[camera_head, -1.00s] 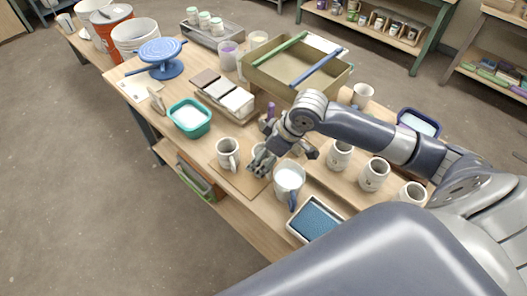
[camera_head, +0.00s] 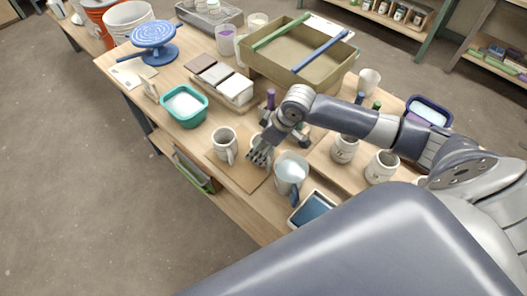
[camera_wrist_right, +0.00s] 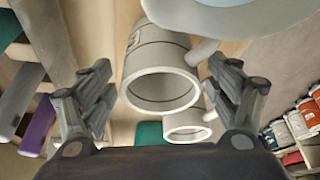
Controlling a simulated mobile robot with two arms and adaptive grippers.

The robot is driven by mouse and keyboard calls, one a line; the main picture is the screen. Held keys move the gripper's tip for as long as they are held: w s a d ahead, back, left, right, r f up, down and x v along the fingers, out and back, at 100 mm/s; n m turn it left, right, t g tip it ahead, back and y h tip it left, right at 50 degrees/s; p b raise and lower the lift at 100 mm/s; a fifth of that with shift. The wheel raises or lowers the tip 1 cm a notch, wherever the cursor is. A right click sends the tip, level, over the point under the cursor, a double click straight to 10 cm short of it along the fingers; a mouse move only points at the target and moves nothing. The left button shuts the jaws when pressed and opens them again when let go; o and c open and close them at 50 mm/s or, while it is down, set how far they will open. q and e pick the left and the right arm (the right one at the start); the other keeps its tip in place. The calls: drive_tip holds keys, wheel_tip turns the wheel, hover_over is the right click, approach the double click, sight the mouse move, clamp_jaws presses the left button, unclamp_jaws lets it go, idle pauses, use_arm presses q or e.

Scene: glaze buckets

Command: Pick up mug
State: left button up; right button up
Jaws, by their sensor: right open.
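A pale mug (camera_wrist_right: 158,72) shows large in the right wrist view, its open rim towards the camera and its handle at right. My right gripper (camera_wrist_right: 160,100) is open, its fingers on either side of this mug; I cannot tell whether they touch it. In the head view, my right gripper (camera_head: 262,154) hangs over the brown board and mostly hides that mug. A second pale mug (camera_head: 224,144) stands upright on the board (camera_head: 240,174), left of the gripper; it also appears behind the first in the wrist view (camera_wrist_right: 188,124). My left gripper is out of view.
A pitcher (camera_head: 291,172) with a blue-grey handle stands close to the right of my gripper. A teal tub (camera_head: 184,108), a tray with pale blocks (camera_head: 236,90) and a large box (camera_head: 290,66) lie beyond. More mugs (camera_head: 382,167) stand at right beside my arm.

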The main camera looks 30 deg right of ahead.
drive_tip(key=shift+x, duration=1.1)
drive_tip(key=shift+w+a+f, duration=0.1)
drive_tip(key=shift+a+f, duration=0.05)
drive_tip(key=shift+f, duration=0.3)
drive_tip(key=c, duration=1.4)
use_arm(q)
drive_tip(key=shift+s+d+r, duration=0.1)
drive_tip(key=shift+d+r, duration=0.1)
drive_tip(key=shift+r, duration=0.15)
use_arm(e)
drive_tip(key=shift+o, duration=0.2)
